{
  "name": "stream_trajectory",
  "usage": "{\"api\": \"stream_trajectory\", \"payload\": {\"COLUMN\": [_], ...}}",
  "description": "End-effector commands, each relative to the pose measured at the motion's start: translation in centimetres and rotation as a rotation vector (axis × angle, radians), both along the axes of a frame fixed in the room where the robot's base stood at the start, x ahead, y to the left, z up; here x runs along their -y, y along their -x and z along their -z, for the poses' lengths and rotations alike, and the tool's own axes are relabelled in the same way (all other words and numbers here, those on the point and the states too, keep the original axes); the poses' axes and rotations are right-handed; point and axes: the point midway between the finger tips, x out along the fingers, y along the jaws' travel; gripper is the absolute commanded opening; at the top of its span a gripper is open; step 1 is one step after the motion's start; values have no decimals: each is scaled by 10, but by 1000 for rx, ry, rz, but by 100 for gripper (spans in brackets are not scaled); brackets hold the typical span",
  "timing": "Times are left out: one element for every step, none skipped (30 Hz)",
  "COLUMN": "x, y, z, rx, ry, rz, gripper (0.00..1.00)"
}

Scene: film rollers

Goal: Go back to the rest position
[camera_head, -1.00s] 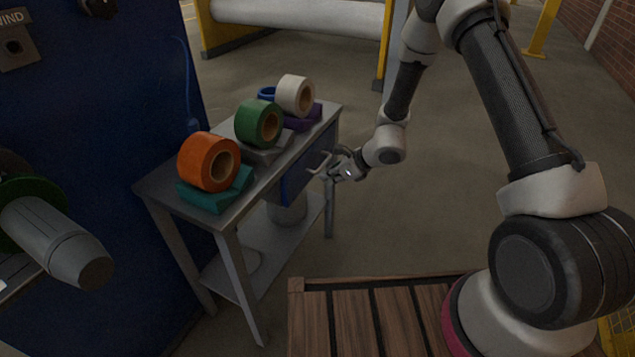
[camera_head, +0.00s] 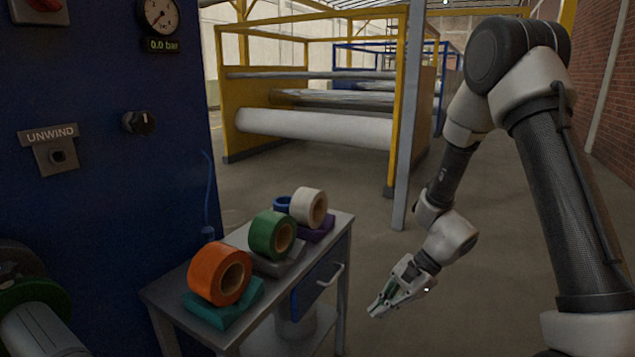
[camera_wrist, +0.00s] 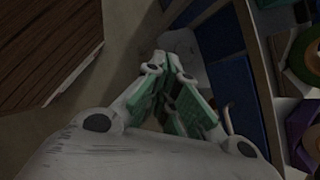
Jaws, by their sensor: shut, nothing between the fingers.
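My gripper (camera_head: 377,312) hangs in the air to the right of a small metal table (camera_head: 176,294), clear of its blue drawer (camera_head: 318,284). Its fingers are together with nothing between them. It also shows in the wrist view (camera_wrist: 172,62), fingers pointing away from the camera, with the blue drawer front (camera_wrist: 232,95) to their right.
A blue machine panel (camera_head: 105,190) marked UNWIND stands at the left. A yellow frame (camera_head: 400,120) with large white rolls (camera_head: 310,128) stands behind, beside a grey post (camera_head: 407,130). The floor (camera_head: 490,290) around my gripper is clear. A blue ring (camera_head: 282,203) sits by the white roll.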

Motion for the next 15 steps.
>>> {"api": "stream_trajectory", "payload": {"x": [12,20,31,40,50,63,73,84,98,108,117,130,140,148,160], "y": [12,19,29,36,44,54,61,68,76,83,89,96,102,107,115], "z": [-20,-31,-46,-57,-68,-83,-94,-105,-119,-129,-139,-152,-161,-170,-182], "rx": [45,71,106,133,161,197,225,251,287,311,336,368,391,415,443], "ry": [15,27,45,60,78,106,127,151,185,211,239,280,311,342,386], "rz": [-95,-157,-239,-300,-361,-441,-499,-554,-623,-671,-717,-773,-811,-845,-887], "gripper": [0,0,0,0,0,0,0,0,0,0,0,0,0,0,0]}}
